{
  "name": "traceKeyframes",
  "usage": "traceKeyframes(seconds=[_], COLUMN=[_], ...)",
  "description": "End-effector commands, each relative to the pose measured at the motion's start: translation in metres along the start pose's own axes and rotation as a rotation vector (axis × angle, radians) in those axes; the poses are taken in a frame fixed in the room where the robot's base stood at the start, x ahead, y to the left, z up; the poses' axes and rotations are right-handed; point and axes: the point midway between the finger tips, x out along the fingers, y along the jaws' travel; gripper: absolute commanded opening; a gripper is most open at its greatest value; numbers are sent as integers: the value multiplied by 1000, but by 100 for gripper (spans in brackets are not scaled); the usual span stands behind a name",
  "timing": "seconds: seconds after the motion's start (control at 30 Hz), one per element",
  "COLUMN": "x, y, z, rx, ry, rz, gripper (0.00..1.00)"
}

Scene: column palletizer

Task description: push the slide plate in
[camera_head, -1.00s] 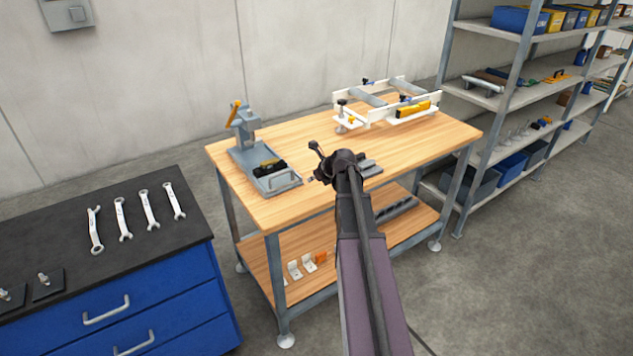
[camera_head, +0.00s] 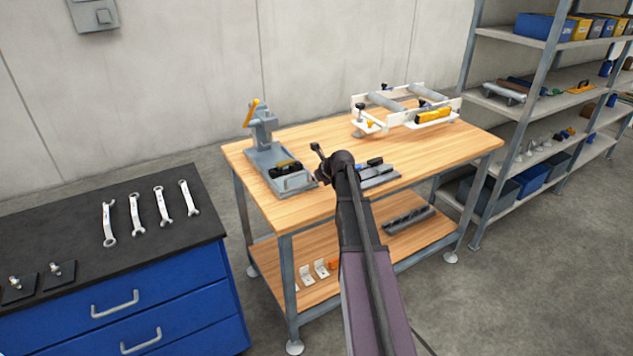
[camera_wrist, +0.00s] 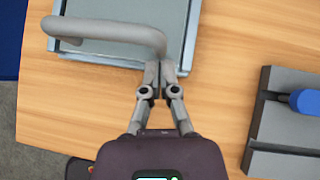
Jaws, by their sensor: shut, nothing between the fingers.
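The grey slide plate (camera_head: 296,184) lies at the front of a grey lever press (camera_head: 263,140) on the left of the wooden workbench (camera_head: 330,192). In the wrist view the slide plate (camera_wrist: 140,10) is at the top, with a bent grey handle (camera_wrist: 105,30) at its near edge. In the head view my gripper (camera_head: 319,182) is just right of the plate, partly hidden by my wrist.
A grey block (camera_wrist: 285,120) with a blue-handled tool lies right of my gripper. A white roller frame (camera_head: 405,110) stands at the back right. A blue cabinet with wrenches (camera_head: 135,215) is left of the bench.

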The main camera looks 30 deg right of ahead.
Motion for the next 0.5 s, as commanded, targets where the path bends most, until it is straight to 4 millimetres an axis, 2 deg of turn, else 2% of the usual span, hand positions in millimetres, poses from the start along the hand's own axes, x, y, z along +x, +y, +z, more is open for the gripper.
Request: traceKeyframes(seconds=[0.33,0.5], x=[3,19], y=[-1,-7], z=[2,19], rx=[0,0], ry=[0,0], rz=[0,1], gripper=[0,0])
